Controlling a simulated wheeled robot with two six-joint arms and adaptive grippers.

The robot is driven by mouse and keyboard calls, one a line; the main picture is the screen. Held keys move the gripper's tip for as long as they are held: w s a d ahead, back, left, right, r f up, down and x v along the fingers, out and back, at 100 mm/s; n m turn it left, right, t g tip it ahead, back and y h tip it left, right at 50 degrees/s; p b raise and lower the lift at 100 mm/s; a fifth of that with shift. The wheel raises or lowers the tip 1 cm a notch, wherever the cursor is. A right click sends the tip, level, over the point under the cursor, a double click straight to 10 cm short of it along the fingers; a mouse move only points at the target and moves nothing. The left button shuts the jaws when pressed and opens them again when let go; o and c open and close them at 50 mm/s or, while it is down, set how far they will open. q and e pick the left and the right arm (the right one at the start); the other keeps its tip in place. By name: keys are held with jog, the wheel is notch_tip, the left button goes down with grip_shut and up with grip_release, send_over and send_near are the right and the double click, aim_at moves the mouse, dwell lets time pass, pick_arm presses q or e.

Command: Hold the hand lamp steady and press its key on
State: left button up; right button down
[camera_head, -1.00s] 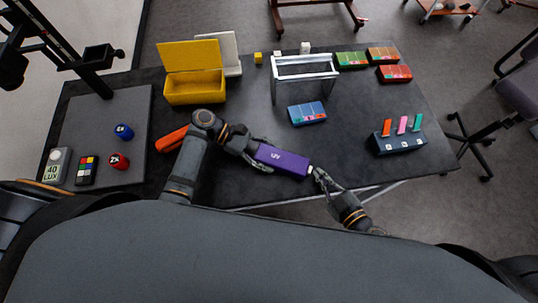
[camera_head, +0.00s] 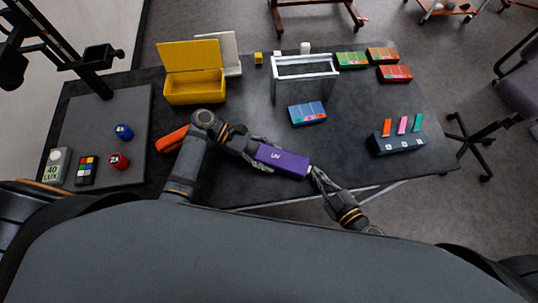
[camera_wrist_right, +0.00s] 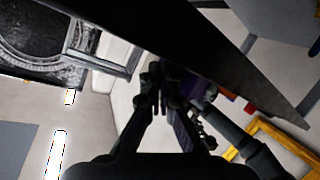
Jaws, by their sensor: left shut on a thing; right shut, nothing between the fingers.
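The hand lamp (camera_head: 283,161) is a purple box marked UV, held over the front edge of the table. My left gripper (camera_head: 258,156) is shut on its left end. A small pale piece, perhaps the key, shows at the lamp's right end. My right gripper (camera_head: 314,171) is shut and empty, its fingertips close beside that end. I cannot tell whether they touch it. In the right wrist view the shut fingers (camera_wrist_right: 158,75) stand in front of a dark purple patch of the lamp (camera_wrist_right: 197,88); the key is hidden there.
An orange tool (camera_head: 171,139) lies left of my left arm. A yellow open box (camera_head: 194,88), a clear-fronted frame (camera_head: 304,68) and a blue box (camera_head: 307,113) stand behind the lamp. A dark rack (camera_head: 398,144) with coloured tabs is at the right.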

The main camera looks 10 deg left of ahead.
aim_at(342, 184)
dwell(0.5)
jog(key=shift+s+d, duration=0.1)
jog(key=shift+d, duration=0.35)
jog(key=shift+s+d, duration=0.2)
jog(key=shift+d, duration=0.8)
jog(key=shift+s+d, duration=0.15)
jog(key=shift+d, duration=0.8)
jog(key=shift+s+d, duration=0.2)
jog(key=shift+d, duration=0.8)
pick_arm(q)
jog(key=o, duration=0.9)
jog(key=shift+o, duration=0.2)
jog(key=shift+a, duration=0.1)
